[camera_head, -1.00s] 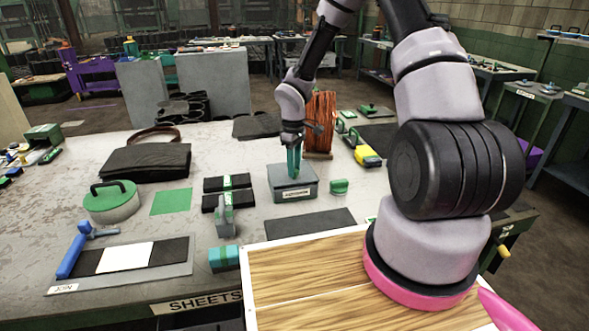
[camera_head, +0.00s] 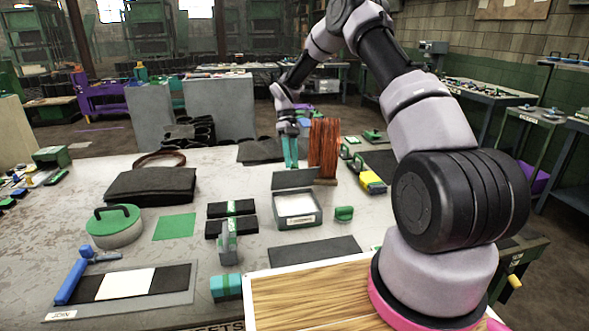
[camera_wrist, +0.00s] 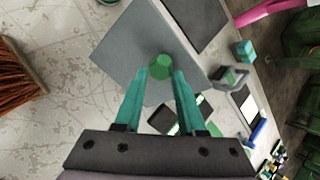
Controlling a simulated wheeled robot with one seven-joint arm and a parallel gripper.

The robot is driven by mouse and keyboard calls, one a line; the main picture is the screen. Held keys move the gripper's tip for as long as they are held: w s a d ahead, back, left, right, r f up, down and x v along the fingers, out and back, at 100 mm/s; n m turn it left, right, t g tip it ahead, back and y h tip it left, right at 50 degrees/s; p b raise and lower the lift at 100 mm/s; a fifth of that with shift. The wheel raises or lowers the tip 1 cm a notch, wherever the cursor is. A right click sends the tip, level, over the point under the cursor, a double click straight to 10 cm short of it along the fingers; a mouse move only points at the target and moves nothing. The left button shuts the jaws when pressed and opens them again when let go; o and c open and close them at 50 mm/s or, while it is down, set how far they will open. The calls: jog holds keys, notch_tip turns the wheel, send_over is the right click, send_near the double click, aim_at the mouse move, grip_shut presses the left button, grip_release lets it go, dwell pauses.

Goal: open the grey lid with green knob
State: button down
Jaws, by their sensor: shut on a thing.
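The grey lid (camera_head: 294,179) stands raised at the back of its small grey box (camera_head: 297,222). The box is open towards me, with a pale inside and a label on its front. In the wrist view the lid (camera_wrist: 128,48) is a flat grey plate with a green knob (camera_wrist: 162,67). My gripper (camera_wrist: 161,73) is shut on the knob, one teal finger on each side. In the head view my gripper (camera_head: 290,164) is behind the raised lid, which hides the knob and fingertips.
A coil of copper-coloured strands (camera_head: 323,147) stands close to the right of my gripper. A green block (camera_head: 344,213) lies right of the box, black pieces with a green band (camera_head: 231,208) left of it. A dark mat (camera_head: 314,252) lies in front.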

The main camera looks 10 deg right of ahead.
jog(key=w, duration=0.3)
jog(key=w+d, duration=0.1)
jog(key=w, duration=0.1)
jog(key=shift+f, duration=0.25)
jog(key=c, duration=1.4)
grip_release()
jog(key=shift+w+d, duration=0.1)
jog(key=shift+w, duration=0.1)
jog(key=o, duration=0.6)
jog(key=shift+s+d+r, duration=0.1)
jog(key=shift+s, duration=0.05)
jog(key=shift+o, duration=1.3)
jog(key=shift+a, duration=0.3)
jog(key=v, duration=1)
jog(key=shift+r, duration=0.35)
